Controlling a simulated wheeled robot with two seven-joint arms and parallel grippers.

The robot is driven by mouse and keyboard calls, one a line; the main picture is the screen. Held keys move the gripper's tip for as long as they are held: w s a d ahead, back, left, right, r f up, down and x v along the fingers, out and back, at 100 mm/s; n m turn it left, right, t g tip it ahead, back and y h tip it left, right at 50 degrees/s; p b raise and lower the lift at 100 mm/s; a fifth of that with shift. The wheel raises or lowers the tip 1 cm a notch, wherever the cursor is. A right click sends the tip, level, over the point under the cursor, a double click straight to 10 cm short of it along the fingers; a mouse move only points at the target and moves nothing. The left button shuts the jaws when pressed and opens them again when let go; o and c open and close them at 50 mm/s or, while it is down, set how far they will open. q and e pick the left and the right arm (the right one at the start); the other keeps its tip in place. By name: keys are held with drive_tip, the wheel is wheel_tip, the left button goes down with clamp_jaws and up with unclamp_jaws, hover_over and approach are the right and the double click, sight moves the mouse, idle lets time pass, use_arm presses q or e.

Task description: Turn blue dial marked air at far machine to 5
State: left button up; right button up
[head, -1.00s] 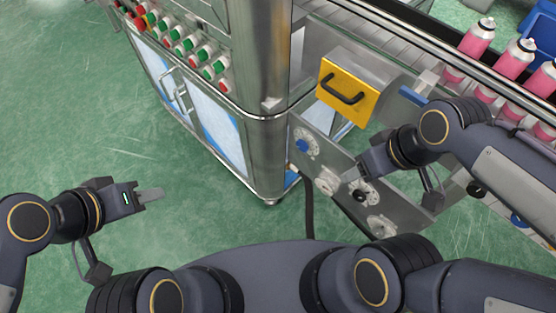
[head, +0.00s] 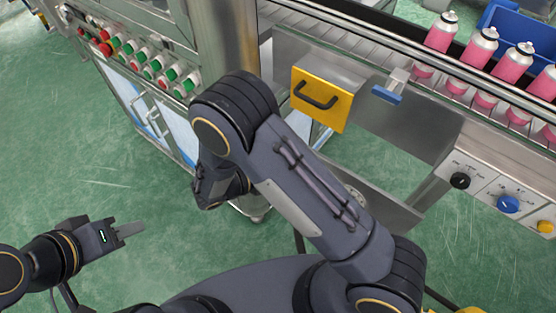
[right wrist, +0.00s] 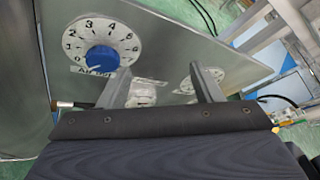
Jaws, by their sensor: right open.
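In the right wrist view a blue dial (right wrist: 102,59) sits on a round white scale with black numbers, on a grey metal panel. A label below it starts with "AI"; the rest is hard to read. A pale mark shows on the knob's lower side; its exact reading is unclear. My right gripper (right wrist: 163,88) is open and empty, its left finger just right of and below the dial, apart from it. In the head view my right arm hides this dial and the right fingertips. My left gripper (head: 130,232) is over the floor at left, seen edge-on.
A second white dial (right wrist: 207,78) is on the same panel, near the right finger. In the head view, another panel at right has a black knob (head: 460,181) and a blue knob (head: 508,204).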

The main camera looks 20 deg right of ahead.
drive_tip(key=w+a+f+n+t, duration=0.1)
drive_tip(key=a+f+n+t, duration=0.45)
drive_tip(key=n+t, duration=0.2)
drive_tip(key=x, duration=0.8)
drive_tip(key=shift+n+h, duration=0.3)
drive_tip(key=shift+n, duration=0.05)
drive_tip(key=shift+s+f+g, duration=0.1)
drive_tip(key=shift+s+g, duration=0.05)
drive_tip(key=shift+g, duration=0.1)
drive_tip(key=shift+c, duration=0.5)
drive_tip(key=c, duration=0.9)
